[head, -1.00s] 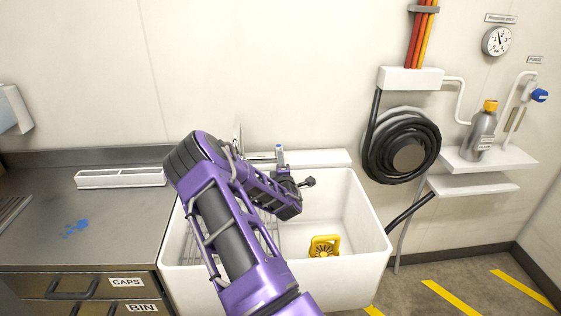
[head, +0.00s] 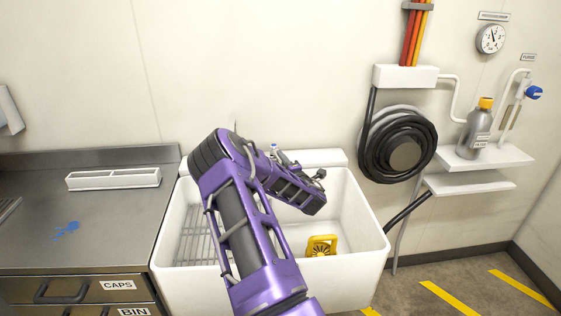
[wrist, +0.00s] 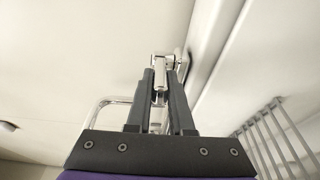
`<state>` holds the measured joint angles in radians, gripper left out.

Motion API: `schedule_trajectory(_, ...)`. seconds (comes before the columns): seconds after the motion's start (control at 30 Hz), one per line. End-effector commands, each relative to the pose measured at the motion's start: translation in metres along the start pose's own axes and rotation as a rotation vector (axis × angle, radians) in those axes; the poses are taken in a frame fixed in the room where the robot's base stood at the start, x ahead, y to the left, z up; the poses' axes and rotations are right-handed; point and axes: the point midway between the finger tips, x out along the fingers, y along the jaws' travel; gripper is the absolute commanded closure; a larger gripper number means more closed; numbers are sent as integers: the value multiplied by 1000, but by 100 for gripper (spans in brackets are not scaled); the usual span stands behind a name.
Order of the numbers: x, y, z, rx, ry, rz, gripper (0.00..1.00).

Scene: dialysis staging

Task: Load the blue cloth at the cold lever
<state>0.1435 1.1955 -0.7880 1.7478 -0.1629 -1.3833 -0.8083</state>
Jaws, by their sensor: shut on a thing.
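A small blue patch (head: 66,230) lies on the steel counter at the left; I cannot tell whether it is the cloth or a mark. A blue-tipped tap part (head: 273,148), possibly the cold lever, shows at the back of the white sink, partly behind my arm. My gripper (wrist: 160,92) is over the sink; my arm hides its fingertips in the head view. In the wrist view its fingers are closed around a chrome tap fitting (wrist: 160,74), apparently a lever. No blue cloth shows between the fingers.
The white sink (head: 370,240) holds a wire rack (head: 195,235) at left and a yellow item (head: 321,245) on its floor. A chrome tube (wrist: 105,103) rises beside the fingers. A white tray (head: 113,179) stands on the counter (head: 110,225). A hose reel (head: 398,145) hangs at right.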

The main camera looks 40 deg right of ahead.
Motion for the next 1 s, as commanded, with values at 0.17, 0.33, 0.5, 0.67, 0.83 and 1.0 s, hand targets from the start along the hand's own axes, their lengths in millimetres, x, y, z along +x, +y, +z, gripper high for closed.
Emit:
schedule_trajectory(0.17,0,1,0,0,-1,1,68)
schedule_trajectory(0.33,0,0,0,0,-1,1,50)
schedule_trajectory(0.5,0,0,0,0,-2,0,50)
schedule_trajectory(0.67,-7,0,0,0,-3,-1,50)
schedule_trajectory(0.83,-35,0,1,0,-6,-2,50)
schedule_trajectory(1.0,-77,0,1,1,-6,-2,50)
